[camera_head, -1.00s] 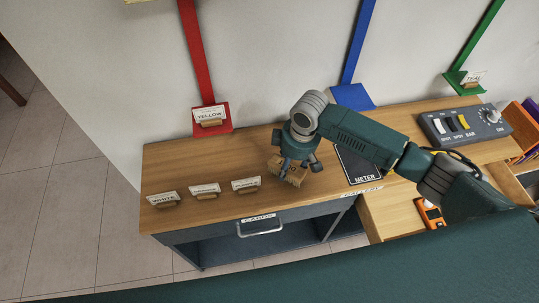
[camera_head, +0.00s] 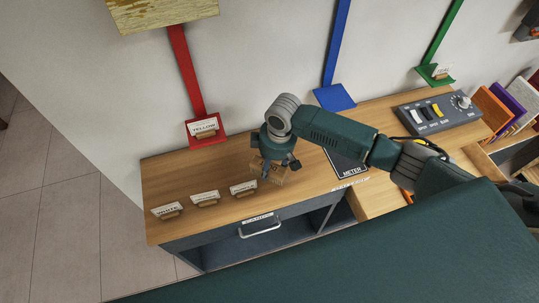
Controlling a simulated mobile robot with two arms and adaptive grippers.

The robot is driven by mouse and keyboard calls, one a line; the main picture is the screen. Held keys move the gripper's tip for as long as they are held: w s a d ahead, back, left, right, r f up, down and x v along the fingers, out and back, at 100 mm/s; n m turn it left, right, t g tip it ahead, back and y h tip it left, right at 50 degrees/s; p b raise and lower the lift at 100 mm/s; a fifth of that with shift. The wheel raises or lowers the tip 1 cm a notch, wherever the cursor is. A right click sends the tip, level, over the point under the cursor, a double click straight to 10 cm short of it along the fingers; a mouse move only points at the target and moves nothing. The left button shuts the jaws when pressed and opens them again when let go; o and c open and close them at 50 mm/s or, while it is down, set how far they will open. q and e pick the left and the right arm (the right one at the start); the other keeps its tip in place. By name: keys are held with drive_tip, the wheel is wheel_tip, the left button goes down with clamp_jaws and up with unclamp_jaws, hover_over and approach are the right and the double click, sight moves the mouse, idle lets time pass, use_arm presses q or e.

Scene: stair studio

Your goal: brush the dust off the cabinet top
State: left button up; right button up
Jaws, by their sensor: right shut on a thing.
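The cabinet top (camera_head: 215,221) is a light wood surface over a dark grey cabinet, left of centre. My right gripper (camera_head: 267,174) comes in from the right and points down over the cabinet top. It is shut on a tan brush (camera_head: 280,176), a small block mostly hidden by the fingers. The brush is low, at or just above the wood; I cannot tell whether it touches. It is just right of the nearest name card. No dust can be made out at this size. My left gripper is not in view.
Several name cards on wooden stands, such as the white one (camera_head: 167,210), line the left front. A black METER plate (camera_head: 346,165) and a switch box (camera_head: 437,112) are to the right. A drawer handle (camera_head: 260,229) sticks out in front.

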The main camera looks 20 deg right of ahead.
drive_tip(key=shift+a+r+p, duration=0.15)
drive_tip(key=shift+r+p, duration=0.2)
drive_tip(key=shift+r, duration=0.3)
drive_tip(key=shift+w+a+r+p, duration=0.15)
drive_tip(key=shift+r+p, duration=0.3)
drive_tip(key=shift+r, duration=0.25)
drive_tip(key=shift+s+r, duration=0.2)
drive_tip(key=shift+r, duration=0.2)
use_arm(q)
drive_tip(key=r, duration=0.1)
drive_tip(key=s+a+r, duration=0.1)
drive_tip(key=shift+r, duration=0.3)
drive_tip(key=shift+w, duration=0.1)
use_arm(e)
drive_tip(key=shift+w+f, duration=0.1)
drive_tip(key=shift+w, duration=0.05)
